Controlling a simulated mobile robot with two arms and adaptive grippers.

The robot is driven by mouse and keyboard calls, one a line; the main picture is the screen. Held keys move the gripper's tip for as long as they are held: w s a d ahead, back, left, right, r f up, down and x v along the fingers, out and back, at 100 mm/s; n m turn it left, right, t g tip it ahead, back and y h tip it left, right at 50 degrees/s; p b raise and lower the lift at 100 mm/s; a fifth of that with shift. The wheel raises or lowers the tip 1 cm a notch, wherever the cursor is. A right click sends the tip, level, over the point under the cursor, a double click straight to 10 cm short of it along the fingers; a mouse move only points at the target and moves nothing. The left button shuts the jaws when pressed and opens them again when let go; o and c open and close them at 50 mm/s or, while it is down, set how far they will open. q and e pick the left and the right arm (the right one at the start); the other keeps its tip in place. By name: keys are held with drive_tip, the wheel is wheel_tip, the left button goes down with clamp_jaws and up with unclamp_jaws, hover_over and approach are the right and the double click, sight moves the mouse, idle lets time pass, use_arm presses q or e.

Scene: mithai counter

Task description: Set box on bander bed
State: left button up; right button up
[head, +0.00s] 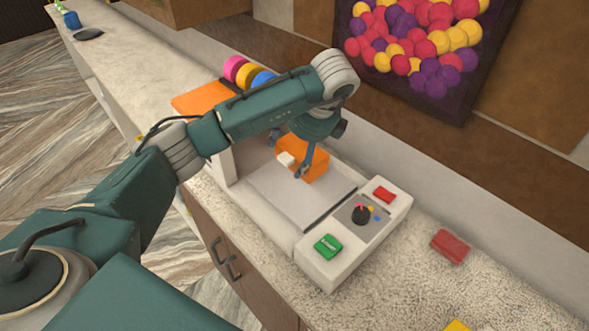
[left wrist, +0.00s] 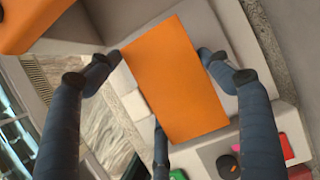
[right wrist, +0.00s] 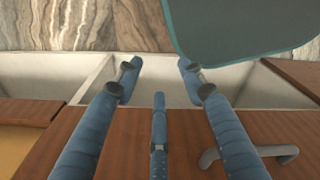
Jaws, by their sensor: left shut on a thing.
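An orange box (head: 318,165) is at the back of the bander's pale grey bed (head: 275,197) in the head view. My left gripper (head: 302,168) reaches down over the bed and is shut on the box. In the left wrist view the box (left wrist: 172,85) lies between the two fingers (left wrist: 150,66). I cannot tell whether its underside touches the bed. The white bander has a control panel (head: 345,240) at its near right end. My right gripper (right wrist: 158,75) shows only in the right wrist view, with fingers spread and nothing between them.
The panel carries a green button (head: 328,246), a red button (head: 384,194) and a black knob (head: 361,215). Colored rolls (head: 243,72) stand behind the bander's orange-topped part (head: 195,97). A red block (head: 450,245) lies on the counter at right. Drawer handles (head: 222,262) stick out in front.

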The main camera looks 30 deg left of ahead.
use_arm(q)
drive_tip(key=shift+f, duration=0.6)
drive_tip(key=shift+d+f+p, duration=0.1)
drive_tip(key=shift+f+p, duration=0.4)
drive_tip(key=shift+f, duration=0.15)
wheel_tip(320, 180, down, 3)
drive_tip(key=shift+f+p, duration=0.2)
drive_tip(key=shift+p, duration=0.4)
drive_tip(key=shift+f, duration=0.2)
drive_tip(key=shift+f+b, duration=0.2)
drive_tip(key=shift+b, duration=0.1)
drive_tip(key=o, duration=1.2)
use_arm(e)
drive_tip(key=shift+w+a+r, duration=0.15)
drive_tip(key=shift+r, duration=0.25)
drive_tip(key=shift+w+a+r, duration=0.15)
drive_tip(key=shift+r, duration=0.25)
use_arm(q)
drive_tip(key=shift+r, duration=0.1)
